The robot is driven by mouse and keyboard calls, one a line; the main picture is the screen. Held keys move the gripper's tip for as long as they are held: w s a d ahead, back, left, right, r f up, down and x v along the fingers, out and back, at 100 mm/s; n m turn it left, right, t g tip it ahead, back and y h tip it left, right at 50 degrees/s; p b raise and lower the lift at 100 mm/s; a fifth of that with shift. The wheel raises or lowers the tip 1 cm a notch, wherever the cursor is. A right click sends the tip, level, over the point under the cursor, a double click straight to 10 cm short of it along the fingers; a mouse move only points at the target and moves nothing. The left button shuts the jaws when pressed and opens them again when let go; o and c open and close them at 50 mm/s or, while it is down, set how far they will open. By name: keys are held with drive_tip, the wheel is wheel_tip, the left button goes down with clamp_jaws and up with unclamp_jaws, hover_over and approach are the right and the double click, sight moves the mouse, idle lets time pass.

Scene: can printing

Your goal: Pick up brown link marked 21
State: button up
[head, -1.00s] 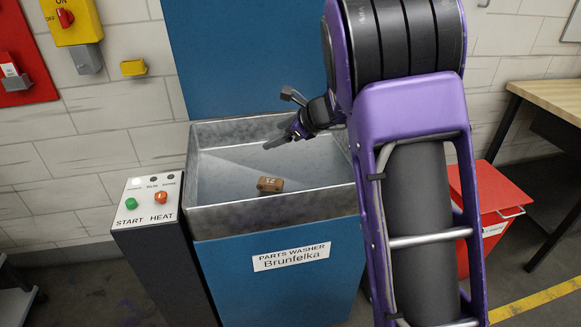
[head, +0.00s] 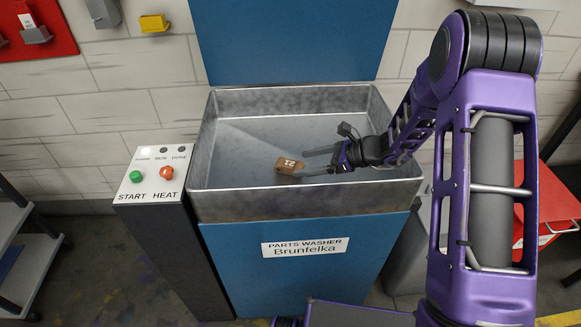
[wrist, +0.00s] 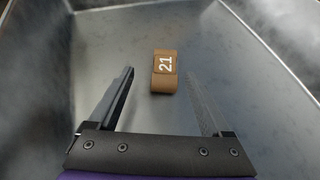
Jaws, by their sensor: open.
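The brown link (head: 289,166) marked 21 lies on the floor of the parts washer's metal basin (head: 300,203), near its front side. In the wrist view the link (wrist: 164,72) shows its white number, ahead of my fingertips and between their lines. My gripper (head: 316,162) is inside the basin, just right of the link, with its fingers pointing left towards it. The wrist view shows my gripper (wrist: 162,85) open, with its two fingers wide apart and nothing between them.
The basin walls surround my gripper, the front wall being close. A blue panel (head: 290,40) stands behind the basin. A control box (head: 158,178) with green START and orange HEAT buttons stands left. A red cabinet (head: 555,205) is at the right. The rest of the basin is empty.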

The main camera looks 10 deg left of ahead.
sight(291, 163)
drive_tip(key=shift+w+b+x, duration=0.15)
drive_tip(key=shift+w+x, duration=0.05)
drive_tip(key=shift+x, duration=1.35)
drive_tip(key=shift+w+b+x, duration=0.15)
drive_tip(key=shift+w+x, duration=0.1)
drive_tip(key=shift+x, duration=1.3)
drive_tip(key=shift+c, duration=0.3)
drive_tip(key=shift+r, duration=0.1)
clamp_jaws()
